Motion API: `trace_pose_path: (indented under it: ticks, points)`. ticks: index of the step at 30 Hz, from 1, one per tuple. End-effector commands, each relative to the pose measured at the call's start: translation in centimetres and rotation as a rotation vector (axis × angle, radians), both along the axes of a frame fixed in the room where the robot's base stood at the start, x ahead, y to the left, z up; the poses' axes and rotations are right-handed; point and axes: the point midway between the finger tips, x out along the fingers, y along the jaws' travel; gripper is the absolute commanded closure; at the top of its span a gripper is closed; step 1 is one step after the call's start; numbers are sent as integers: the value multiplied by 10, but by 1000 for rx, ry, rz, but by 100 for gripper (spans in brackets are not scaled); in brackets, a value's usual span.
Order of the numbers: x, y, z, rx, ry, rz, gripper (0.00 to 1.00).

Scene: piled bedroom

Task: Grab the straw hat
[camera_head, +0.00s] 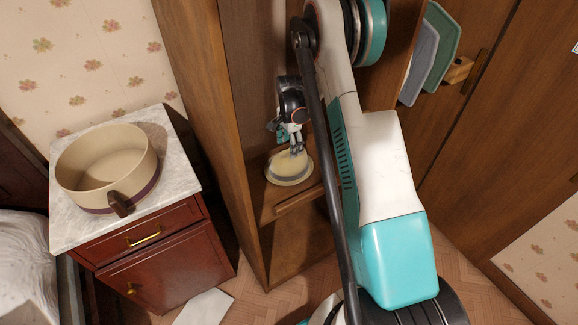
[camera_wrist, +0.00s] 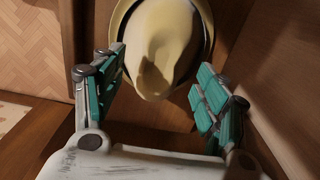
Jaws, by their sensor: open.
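The straw hat (camera_head: 287,168) is cream-coloured with a dark band and a brim. It lies crown up on a low wooden shelf inside the open wardrobe. In the wrist view the hat (camera_wrist: 165,45) is at the top middle, with its crown facing me. My gripper (camera_head: 297,148) is just above the hat in the head view. In the wrist view my gripper (camera_wrist: 160,85) is open, with its teal finger pads on either side of the crown's near part. I cannot tell whether the pads touch the hat.
The wardrobe's wooden side panel (camera_head: 205,120) stands left of my gripper. The shelf's front edge (camera_head: 298,199) is just before the hat. A marble-topped nightstand (camera_head: 185,180) with a large cream pot (camera_head: 85,165) is on the left. Two flat boards (camera_head: 432,55) are at upper right.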

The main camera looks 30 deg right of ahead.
Motion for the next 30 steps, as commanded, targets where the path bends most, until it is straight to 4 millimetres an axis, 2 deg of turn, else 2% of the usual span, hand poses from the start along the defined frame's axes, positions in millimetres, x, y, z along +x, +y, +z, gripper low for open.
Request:
trace_pose_path:
  ticks: [5,12,15,30]
  points:
    - [0,0,-11,0,0,0,33]
    - [1,1,-46,0,0,0,33]
    - [1,1,-53,0,0,0,33]
    - [1,1,-54,0,0,0,33]
